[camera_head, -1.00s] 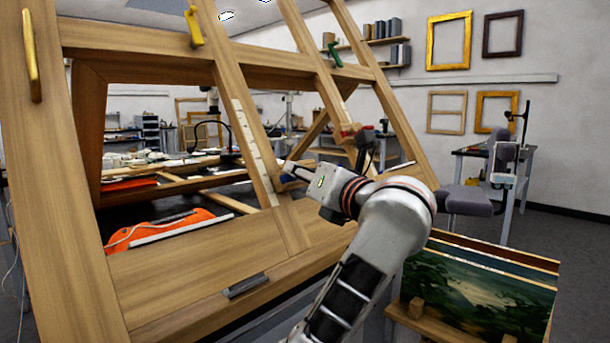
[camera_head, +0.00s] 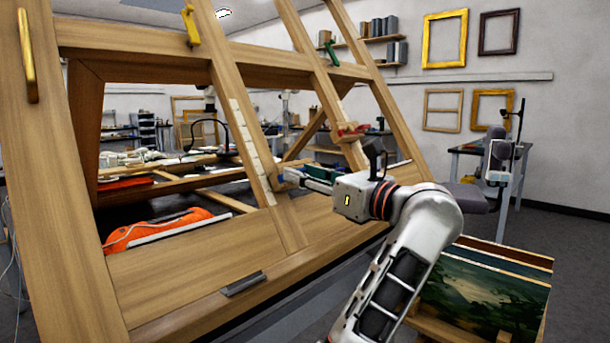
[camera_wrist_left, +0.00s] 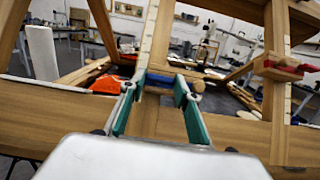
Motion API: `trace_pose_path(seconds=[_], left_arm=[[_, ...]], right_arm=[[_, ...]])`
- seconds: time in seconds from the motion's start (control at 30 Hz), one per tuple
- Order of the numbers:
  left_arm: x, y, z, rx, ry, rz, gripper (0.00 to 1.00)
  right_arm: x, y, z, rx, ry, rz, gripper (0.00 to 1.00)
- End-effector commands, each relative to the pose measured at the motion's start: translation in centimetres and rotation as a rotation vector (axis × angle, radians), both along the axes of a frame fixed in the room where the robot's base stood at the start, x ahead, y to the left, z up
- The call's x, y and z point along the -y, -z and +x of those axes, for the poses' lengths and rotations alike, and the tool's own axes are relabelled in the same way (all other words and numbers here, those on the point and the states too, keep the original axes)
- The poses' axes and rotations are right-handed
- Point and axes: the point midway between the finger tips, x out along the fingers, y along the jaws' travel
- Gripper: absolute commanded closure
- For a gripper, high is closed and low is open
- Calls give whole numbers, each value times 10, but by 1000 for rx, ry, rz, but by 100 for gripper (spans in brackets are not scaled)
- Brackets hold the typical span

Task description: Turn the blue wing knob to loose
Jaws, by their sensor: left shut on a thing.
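The blue wing knob (camera_wrist_left: 159,78) sits on an upright of the wooden frame, between my left fingertips in the left wrist view. In the head view only a little blue (camera_head: 276,182) shows at the upright's foot, mostly hidden by the fingers. My left gripper (camera_head: 286,178) reaches it from the right and is shut on it, with one finger on each side. Its teal finger pads (camera_wrist_left: 160,95) show in the left wrist view. How far the knob is turned cannot be told. My right gripper is not in view.
The large slanted wooden frame (camera_head: 190,270) surrounds the knob. A red knob (camera_head: 350,131), a green knob (camera_head: 332,53) and yellow knobs (camera_head: 190,25) sit on other bars. A landscape painting (camera_head: 490,290) stands at the right.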

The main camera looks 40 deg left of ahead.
Motion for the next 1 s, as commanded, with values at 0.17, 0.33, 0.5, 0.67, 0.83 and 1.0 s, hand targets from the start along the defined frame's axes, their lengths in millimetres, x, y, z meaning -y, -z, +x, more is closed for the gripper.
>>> trace_pose_path(seconds=[0.17,0.33,0.5,0.67,0.83,1.0], left_arm=[[0,-1,0,21,-11,-3,90],[0,-1,0,24,-13,-3,90],[0,-1,0,23,-12,-3,90],[0,-1,0,23,-12,-3,51],[0,-1,0,22,-12,-2,51],[4,0,0,21,-11,-3,51]], right_arm=[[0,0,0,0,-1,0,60],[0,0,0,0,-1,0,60],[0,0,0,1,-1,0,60],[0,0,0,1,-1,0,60],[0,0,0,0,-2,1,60],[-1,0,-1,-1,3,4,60]])
